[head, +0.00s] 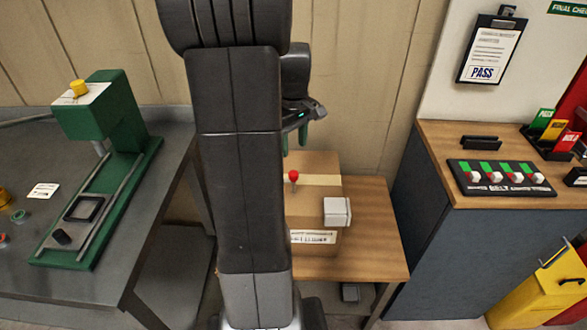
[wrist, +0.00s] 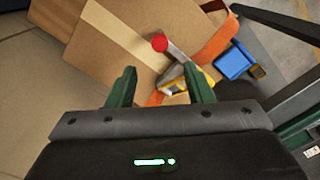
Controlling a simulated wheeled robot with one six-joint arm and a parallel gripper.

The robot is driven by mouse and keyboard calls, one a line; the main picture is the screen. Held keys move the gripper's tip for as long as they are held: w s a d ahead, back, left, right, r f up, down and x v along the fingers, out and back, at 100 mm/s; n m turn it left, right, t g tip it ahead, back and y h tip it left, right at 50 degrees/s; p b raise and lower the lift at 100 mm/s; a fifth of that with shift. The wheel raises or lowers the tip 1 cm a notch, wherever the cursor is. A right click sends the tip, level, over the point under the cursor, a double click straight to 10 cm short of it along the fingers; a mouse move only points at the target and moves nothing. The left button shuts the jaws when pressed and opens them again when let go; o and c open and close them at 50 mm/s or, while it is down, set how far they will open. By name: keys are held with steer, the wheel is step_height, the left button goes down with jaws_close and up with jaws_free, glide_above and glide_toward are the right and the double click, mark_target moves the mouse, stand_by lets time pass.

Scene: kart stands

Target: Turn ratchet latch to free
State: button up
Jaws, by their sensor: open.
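The ratchet latch shows in the wrist view as a grey lever with a red knob (wrist: 159,43) above a yellow and grey body (wrist: 174,86). It sits by an orange strap (wrist: 216,42) that runs beside a cardboard box (wrist: 110,45). In the head view the red knob (head: 293,175) stands over the box, and the latch body cannot be made out. My gripper (wrist: 160,70) is open and empty, its green fingers spread, with the knob showing just beyond and between the tips. In the head view my gripper (head: 294,146) appears above the knob, partly hidden by my arm.
The box stands on a wooden table (head: 375,245), with a white block (head: 337,211) at its front right. In the wrist view a blue object (wrist: 233,61) lies right of the strap. A grey bench (head: 145,245) with a green stand (head: 95,185) is left; a cabinet (head: 440,235) is right.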

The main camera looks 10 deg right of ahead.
mark_target(294, 173)
step_height(294, 173, down, 10)
steer(key=shift+r, duration=0.15)
steer(key=shift+c, duration=0.5)
jaws_close()
